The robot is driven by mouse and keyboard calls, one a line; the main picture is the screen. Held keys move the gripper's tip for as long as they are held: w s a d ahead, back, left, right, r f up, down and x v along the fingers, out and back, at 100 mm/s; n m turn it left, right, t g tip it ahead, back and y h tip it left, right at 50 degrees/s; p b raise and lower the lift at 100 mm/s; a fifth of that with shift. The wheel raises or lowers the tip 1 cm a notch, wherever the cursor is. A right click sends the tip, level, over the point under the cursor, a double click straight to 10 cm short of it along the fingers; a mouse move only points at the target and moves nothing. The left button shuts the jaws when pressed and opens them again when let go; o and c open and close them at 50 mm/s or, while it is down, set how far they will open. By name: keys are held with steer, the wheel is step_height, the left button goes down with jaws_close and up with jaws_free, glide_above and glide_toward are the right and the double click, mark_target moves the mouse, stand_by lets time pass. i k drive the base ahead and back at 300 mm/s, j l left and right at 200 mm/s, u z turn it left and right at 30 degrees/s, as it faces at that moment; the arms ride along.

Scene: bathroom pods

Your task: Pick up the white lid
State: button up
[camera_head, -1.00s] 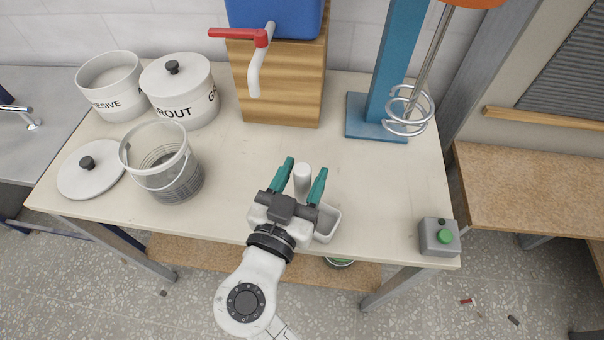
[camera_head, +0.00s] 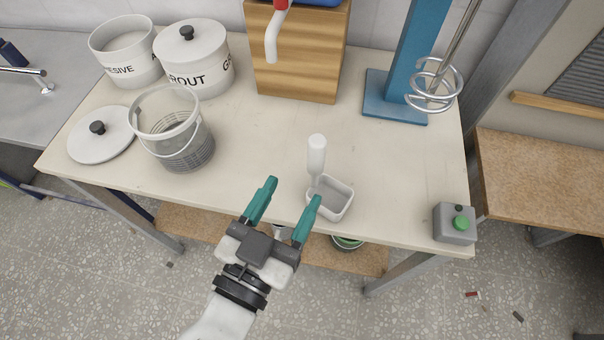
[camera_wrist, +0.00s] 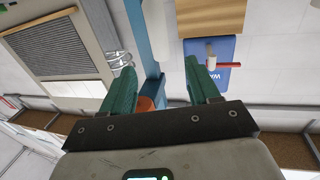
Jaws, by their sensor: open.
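The white lid (camera_head: 88,142) with a black knob (camera_head: 97,127) lies flat on the table at the far left, left of a clear bucket. My gripper (camera_head: 288,192) is open and empty at the table's front edge, well to the right of the lid. Its two teal fingers are spread in the head view. They also show apart in the wrist view (camera_wrist: 161,80), with nothing between them. The lid does not show in the wrist view.
The clear bucket (camera_head: 188,151) stands between the lid and my gripper. White pots stand behind, one lidded, marked GROUT (camera_head: 190,75). A mixer stand (camera_head: 390,108) and button box (camera_head: 455,223) are farther right. The middle is clear.

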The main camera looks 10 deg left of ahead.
mark_target(104, 133)
steer(key=u, duration=1.4)
